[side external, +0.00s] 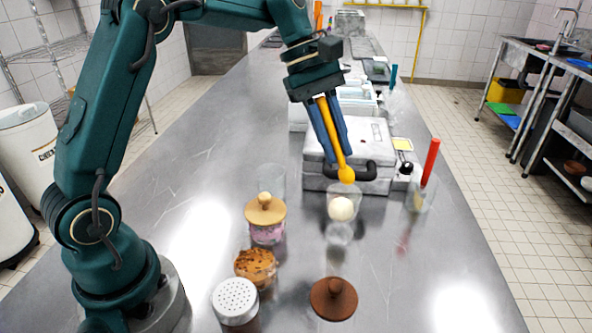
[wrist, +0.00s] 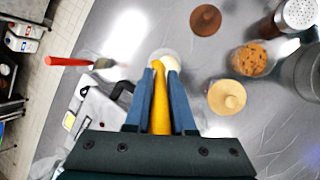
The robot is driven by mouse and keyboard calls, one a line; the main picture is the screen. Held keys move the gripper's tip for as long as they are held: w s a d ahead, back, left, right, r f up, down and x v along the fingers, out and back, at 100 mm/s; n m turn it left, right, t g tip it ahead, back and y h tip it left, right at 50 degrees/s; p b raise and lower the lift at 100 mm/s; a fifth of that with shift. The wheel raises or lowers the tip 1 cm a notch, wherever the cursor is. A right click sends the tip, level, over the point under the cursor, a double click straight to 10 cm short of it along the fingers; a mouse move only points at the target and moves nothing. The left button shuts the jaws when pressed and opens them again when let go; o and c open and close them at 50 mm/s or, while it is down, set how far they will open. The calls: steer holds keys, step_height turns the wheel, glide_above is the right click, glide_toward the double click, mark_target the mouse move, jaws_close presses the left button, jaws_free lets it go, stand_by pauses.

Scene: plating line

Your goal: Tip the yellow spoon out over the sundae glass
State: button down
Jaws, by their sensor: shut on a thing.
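The yellow spoon (side external: 326,128) is held by its handle between the blue fingers of my gripper (side external: 337,150). It points down in the side view, and its bowl end is just above the sundae glass (side external: 338,233). The glass is clear and stands upright with a pale scoop (side external: 341,208) in it. In the wrist view the spoon (wrist: 159,98) runs between the fingers (wrist: 160,68) toward the glass, which is partly hidden behind them. I cannot tell what the spoon's bowl holds.
A jar with a wooden lid (side external: 265,212), a jar of brown crumbs (side external: 256,266), a perforated shaker (side external: 235,300) and a brown lid (side external: 333,298) stand nearby. A silver appliance (side external: 345,140) is behind. A red-handled tool (side external: 430,162) leans in a clear glass at right.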

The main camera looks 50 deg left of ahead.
steer(key=n, duration=1.3)
steer(key=shift+r, duration=0.1)
stand_by(0.8)
steer(key=shift+r, duration=2.9)
